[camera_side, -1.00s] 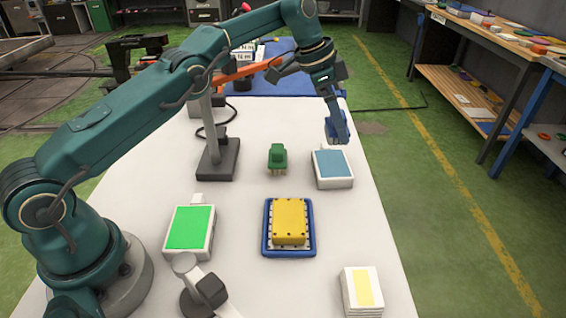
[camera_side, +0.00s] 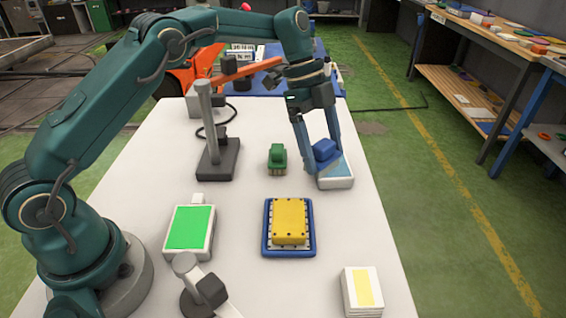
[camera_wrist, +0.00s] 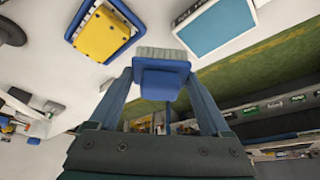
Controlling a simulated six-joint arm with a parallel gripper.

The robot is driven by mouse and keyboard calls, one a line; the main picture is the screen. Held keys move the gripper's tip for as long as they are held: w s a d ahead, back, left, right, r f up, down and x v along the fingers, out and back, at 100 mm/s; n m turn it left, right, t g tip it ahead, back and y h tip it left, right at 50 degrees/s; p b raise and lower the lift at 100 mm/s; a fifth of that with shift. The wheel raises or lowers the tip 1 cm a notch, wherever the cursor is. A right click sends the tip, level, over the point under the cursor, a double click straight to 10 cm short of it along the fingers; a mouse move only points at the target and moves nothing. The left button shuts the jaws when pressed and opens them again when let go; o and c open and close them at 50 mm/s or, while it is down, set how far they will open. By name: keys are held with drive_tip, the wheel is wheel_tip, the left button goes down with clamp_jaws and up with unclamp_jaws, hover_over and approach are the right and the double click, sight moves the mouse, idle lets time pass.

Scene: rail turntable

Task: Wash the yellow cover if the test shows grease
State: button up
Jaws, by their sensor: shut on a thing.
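The yellow cover (camera_side: 290,222) lies flat in a blue tray (camera_side: 267,245) at the middle of the table, with dark spots along its edges. It also shows at the upper left of the wrist view (camera_wrist: 101,37). My gripper (camera_side: 322,157) is shut on a blue brush (camera_side: 325,150); the wrist view shows its blue block (camera_wrist: 160,78) and pale bristles (camera_wrist: 162,53). The brush is over or near the white box with a blue top (camera_side: 336,175); in the wrist view that box (camera_wrist: 215,25) looks apart from the bristles. A white box (camera_side: 190,232) shows a bright green face.
A green brush (camera_side: 277,157) stands behind the tray. A grey post (camera_side: 210,130) on a dark base stands to its left. A white stack with a yellow patch (camera_side: 363,291) is at the front right. Table between tray and right edge is clear.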

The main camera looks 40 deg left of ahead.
drive_tip(key=s+d+r+m+g+y, duration=0.1)
drive_tip(key=s+d+m, duration=0.1)
drive_tip(key=s+m, duration=0.3)
drive_tip(key=s+d+r+m+g, duration=0.2)
drive_tip(key=s+m, duration=0.1)
drive_tip(key=s, duration=0.5)
hover_over(289, 236)
drive_tip(key=shift+f, duration=3.9)
drive_tip(key=shift+w+a+r, duration=0.1)
drive_tip(key=shift+w+a, duration=0.5)
drive_tip(key=shift+w, duration=0.1)
drive_tip(key=shift+c, duration=1.3)
drive_tip(key=shift+w+a, duration=2.35)
drive_tip(key=shift+a, duration=0.1)
drive_tip(key=shift+s+d, duration=3.05)
wheel_tip(289, 236, up, 8)
